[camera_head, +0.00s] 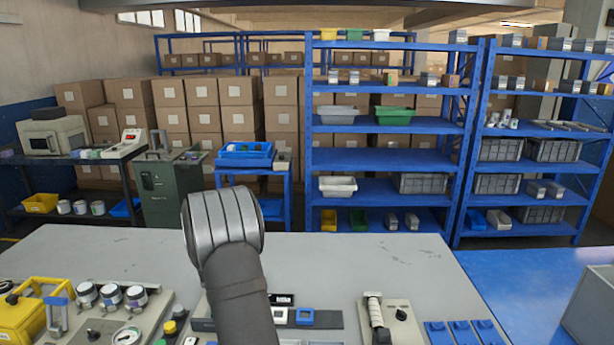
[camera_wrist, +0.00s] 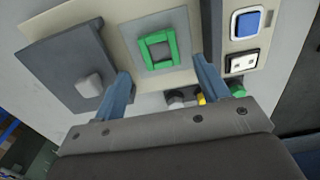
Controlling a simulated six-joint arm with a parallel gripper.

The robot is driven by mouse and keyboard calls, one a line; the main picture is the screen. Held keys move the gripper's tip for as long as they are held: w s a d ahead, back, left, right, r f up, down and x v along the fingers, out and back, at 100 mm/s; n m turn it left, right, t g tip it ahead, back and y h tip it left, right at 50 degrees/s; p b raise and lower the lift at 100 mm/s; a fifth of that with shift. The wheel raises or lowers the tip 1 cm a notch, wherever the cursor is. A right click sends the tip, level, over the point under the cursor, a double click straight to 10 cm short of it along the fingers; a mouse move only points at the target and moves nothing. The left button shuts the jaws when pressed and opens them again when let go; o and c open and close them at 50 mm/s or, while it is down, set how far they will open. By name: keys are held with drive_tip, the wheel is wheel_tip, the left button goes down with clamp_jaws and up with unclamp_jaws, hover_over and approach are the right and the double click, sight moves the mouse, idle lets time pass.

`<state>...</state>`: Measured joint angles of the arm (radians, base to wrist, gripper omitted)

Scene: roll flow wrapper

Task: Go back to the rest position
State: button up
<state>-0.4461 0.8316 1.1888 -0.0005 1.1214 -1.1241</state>
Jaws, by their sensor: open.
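My gripper (camera_wrist: 160,68) shows in the wrist view with its two blue fingers spread wide apart and nothing held between them. Beyond the fingertips is a light panel with a green square frame (camera_wrist: 144,51) around a grey centre. The fingers stand on either side below this frame; I cannot tell how far off the panel is. In the head view my arm rises in the lower middle over the grey table, and the gripper itself is hidden there.
In the wrist view a grey plate with a pale knob (camera_wrist: 90,86) lies left, and a blue button (camera_wrist: 247,22) right. In the head view the grey table (camera_head: 350,245) is clear toward the back. Yellow equipment (camera_head: 30,315) stands front left, a grey bin (camera_head: 592,305) right.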

wheel_tip(320, 180, down, 5)
drive_tip(key=shift+f, duration=0.2)
wheel_tip(320, 180, up, 2)
drive_tip(key=shift+r, duration=0.95)
